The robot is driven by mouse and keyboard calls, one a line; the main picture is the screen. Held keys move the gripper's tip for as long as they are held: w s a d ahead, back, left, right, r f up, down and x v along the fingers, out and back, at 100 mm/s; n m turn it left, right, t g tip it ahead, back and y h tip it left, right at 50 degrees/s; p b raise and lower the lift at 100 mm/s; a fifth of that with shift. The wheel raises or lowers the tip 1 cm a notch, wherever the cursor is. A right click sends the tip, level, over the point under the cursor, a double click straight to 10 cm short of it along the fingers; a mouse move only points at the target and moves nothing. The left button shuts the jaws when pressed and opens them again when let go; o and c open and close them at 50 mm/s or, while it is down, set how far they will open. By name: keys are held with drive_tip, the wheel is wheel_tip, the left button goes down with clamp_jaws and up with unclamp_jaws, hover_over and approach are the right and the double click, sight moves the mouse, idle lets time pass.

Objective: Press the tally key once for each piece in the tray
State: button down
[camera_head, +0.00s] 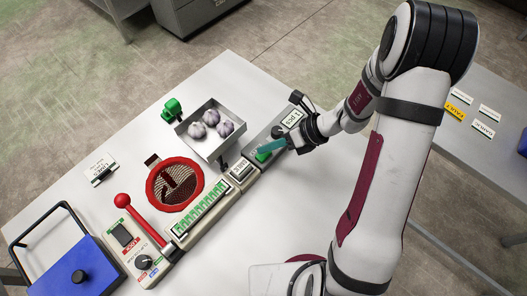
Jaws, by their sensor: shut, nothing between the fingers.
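A grey metal tray (204,146) on the white table holds three whitish-purple, garlic-like bulbs (211,119). My gripper (262,150) is shut, with teal fingers and nothing between them. Its tips are at a small green key (262,157) on a grey box right of the tray. I take this green key for the tally key. I cannot tell whether the fingertips touch it or hover just above, and they hide part of it. A white label (292,118) on the same box appears to read "1 PCS".
A red-rimmed round net (174,186), a red-knobbed lever (122,201) and a green-marked strip (201,208) stand left of the gripper. A green device (172,108) is behind the tray. A blue box (78,277) with a black handle is front left.

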sight(268, 155)
drive_tip(key=shift+r, duration=2.5)
idle(0.7)
wheel_tip(268, 155, up, 4)
drive_tip(key=shift+f, duration=0.1)
drive_tip(key=shift+f, duration=4.4)
drive_tip(key=shift+f, duration=0.4)
